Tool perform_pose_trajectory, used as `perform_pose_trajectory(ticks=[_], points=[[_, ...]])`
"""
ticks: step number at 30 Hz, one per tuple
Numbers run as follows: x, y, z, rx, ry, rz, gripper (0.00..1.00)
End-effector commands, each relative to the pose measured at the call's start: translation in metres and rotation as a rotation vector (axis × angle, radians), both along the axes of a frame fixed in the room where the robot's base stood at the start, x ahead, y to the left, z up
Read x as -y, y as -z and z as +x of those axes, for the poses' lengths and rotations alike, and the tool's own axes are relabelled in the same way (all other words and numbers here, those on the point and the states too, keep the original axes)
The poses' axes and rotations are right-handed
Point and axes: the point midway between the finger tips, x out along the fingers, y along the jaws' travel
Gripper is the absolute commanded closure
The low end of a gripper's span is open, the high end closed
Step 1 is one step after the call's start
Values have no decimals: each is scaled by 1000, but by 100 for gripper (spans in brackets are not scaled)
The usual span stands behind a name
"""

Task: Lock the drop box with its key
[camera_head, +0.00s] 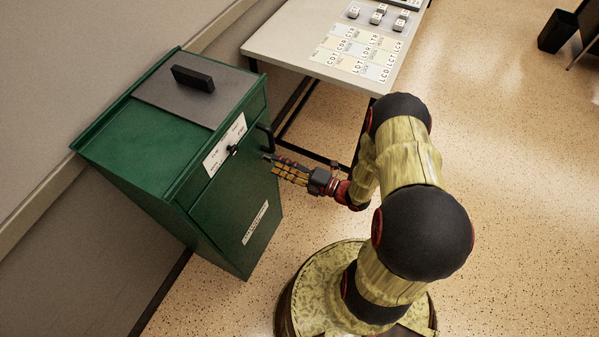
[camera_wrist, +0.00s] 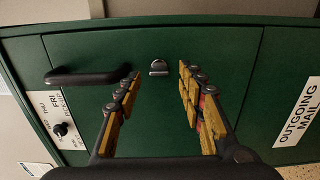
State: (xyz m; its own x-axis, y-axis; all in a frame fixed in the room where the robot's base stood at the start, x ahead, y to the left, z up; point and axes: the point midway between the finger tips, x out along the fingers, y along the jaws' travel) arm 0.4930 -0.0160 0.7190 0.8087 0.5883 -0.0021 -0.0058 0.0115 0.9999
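The green drop box (camera_head: 140,130) stands against the wall at the left, and its front face (camera_wrist: 225,48) fills most of the wrist view. A small silver fitting (camera_wrist: 158,67) sits on that front; I cannot tell whether it is the lock alone or a key in it. My gripper (camera_head: 270,164) is close to the box front. In the wrist view my gripper (camera_wrist: 160,74) is open and empty, its yellow-padded fingers on either side of the silver fitting and apart from it. The fitting is hidden in the head view.
A black bar handle (camera_wrist: 88,77) lies beside the left finger. A black knob (camera_head: 232,150) sits on a white day label. An "OUTGOING MAIL" sign (camera_wrist: 299,112) is on the box.

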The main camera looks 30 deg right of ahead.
Motion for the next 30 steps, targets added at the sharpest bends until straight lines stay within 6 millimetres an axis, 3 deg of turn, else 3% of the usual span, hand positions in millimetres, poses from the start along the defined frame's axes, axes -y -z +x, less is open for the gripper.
perform_pose_trajectory(ticks=[15, 30], points=[[44, 0, -60, -1, 3, 0, 61], [50, 1, -70, -1, -1, 0, 61]])
